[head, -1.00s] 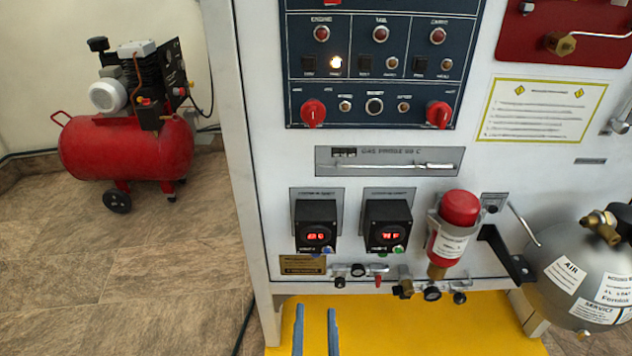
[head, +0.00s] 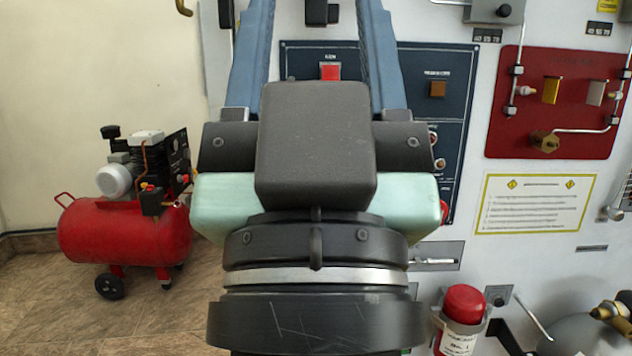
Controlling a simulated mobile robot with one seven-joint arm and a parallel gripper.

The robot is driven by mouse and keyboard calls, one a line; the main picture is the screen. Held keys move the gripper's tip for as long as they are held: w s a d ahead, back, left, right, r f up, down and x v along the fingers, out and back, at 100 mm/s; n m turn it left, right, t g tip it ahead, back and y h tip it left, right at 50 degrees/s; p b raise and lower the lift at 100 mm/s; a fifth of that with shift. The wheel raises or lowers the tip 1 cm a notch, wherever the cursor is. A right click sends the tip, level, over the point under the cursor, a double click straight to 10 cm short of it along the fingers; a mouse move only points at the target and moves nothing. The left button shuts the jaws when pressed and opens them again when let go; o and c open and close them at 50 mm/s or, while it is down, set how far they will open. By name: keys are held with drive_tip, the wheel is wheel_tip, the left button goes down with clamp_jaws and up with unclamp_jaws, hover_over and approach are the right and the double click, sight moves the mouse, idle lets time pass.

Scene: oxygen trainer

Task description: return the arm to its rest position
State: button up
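My gripper (head: 315,18) is large in the middle of the head view, pointing up the picture. Its two blue fingers stand wide apart, with nothing seen held between them. Their tips run out of the top edge. The dark wrist and pale green gripper body hide much of the dark blue control panel (head: 455,85) on the white trainer behind.
A red panel with brass fittings (head: 555,95) and a notice (head: 535,204) are on the trainer's right. A red-capped bottle (head: 463,310) and a grey tank (head: 578,336) are lower right. A red compressor (head: 120,230) stands on open floor at left.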

wheel_tip(320, 180, up, 34)
drive_tip(key=p, duration=3.3)
drive_tip(key=shift+s+p, duration=0.15)
drive_tip(key=shift+p, duration=0.25)
